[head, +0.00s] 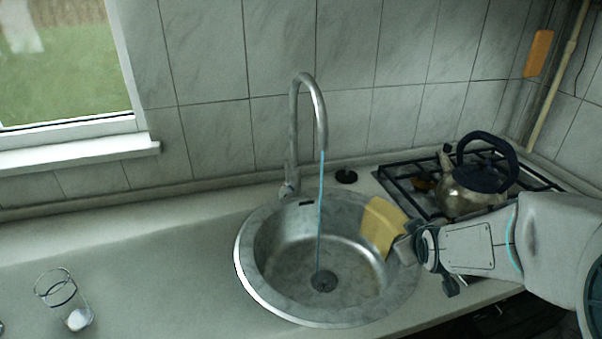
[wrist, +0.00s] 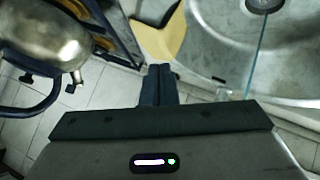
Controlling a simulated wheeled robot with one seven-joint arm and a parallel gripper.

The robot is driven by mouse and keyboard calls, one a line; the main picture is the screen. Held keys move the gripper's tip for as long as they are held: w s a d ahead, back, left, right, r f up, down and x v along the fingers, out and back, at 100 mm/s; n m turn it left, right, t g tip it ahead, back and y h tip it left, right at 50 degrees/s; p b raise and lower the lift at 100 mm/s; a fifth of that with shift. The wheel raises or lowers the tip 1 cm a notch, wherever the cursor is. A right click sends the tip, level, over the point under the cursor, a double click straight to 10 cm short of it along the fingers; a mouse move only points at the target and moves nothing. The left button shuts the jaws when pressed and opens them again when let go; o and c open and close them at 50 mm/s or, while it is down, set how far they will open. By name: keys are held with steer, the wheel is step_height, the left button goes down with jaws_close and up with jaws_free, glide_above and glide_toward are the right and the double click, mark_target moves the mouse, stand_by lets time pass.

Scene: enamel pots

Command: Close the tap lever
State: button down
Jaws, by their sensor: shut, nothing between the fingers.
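The curved metal tap (head: 320,110) stands behind the round steel sink (head: 262,296) in the head view. Its small lever (head: 288,189) is low at the tap's base; its exact angle is hard to tell. A thin blue stream of water (head: 320,205) runs from the spout to the drain; it also shows in the wrist view (wrist: 259,50). My gripper (head: 404,247) is over the sink's right rim, to the right of and apart from the tap. In the wrist view its fingers (wrist: 160,70) are together and empty. The lever is not seen there.
A yellow item (head: 382,227) rests at the sink's right edge, close to my gripper. A kettle (head: 470,187) stands on the stove (head: 408,186) at right. A black disc (head: 346,176) lies behind the sink.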

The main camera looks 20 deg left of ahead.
steer(key=w+a+f+n+t+y, duration=0.1)
steer(key=w+a+n+t, duration=0.1)
steer(key=w+a+n, duration=0.25)
steer(key=n+t+y+b, duration=0.1)
steer(key=n+t+y, duration=0.1)
steer(key=n+y, duration=1.1)
glide_toward(287, 169)
steer(key=w+a+p, duration=0.1)
steer(key=w+a+r+n+h+p, duration=0.1)
steer(key=w+a, duration=0.1)
steer(key=w+a+r+n+h+p, duration=0.1)
steer(key=a, duration=0.1)
steer(key=shift+w, duration=0.2)
steer(key=shift+w+d+r+m+g+h, duration=0.1)
steer(key=shift+w+r+m+g+h, duration=0.15)
steer(key=shift+w+m+g+h, duration=0.45)
